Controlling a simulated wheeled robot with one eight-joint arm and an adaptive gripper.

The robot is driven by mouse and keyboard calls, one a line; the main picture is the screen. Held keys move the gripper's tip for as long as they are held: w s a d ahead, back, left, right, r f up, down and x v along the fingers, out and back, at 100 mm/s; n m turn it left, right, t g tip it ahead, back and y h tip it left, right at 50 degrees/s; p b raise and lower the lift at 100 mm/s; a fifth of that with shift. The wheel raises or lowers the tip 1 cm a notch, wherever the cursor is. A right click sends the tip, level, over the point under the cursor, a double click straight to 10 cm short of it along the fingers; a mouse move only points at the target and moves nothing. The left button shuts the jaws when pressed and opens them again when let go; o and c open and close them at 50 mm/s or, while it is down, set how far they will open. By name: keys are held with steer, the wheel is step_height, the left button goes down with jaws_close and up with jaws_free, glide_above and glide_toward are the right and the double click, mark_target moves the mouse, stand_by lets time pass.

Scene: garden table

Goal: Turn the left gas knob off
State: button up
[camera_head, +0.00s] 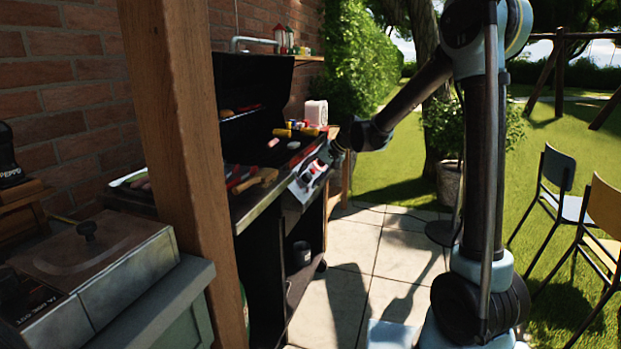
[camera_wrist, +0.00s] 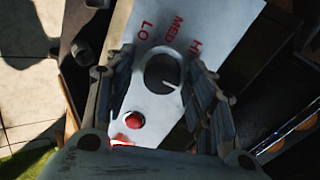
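The grill's sloped control panel (camera_head: 302,190) is on its front, and in the wrist view the pale panel (camera_wrist: 212,28) carries red LO, MED and HI lettering. A dark round knob (camera_wrist: 160,70) sits below the lettering, its light pointer mark toward the lower right. Which of the grill's knobs this is, I cannot tell. A red button (camera_wrist: 134,121) is below it. My gripper (camera_wrist: 158,78) is open, one finger on each side of the knob, with panel visible between knob and fingers. In the head view my gripper (camera_head: 328,157) is at the panel's far end, small and partly unclear.
The open black grill (camera_head: 262,85) holds food on its grate. A wooden post (camera_head: 185,150) partly hides the near side. A side shelf with a pink-white container (camera_head: 316,112) stands beyond. Paving (camera_head: 350,240) is open in front; chairs (camera_head: 560,185) stand at right.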

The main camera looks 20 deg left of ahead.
steer(key=shift+r, duration=0.1)
steer(key=v, duration=1.1)
steer(key=shift+d+r, duration=0.25)
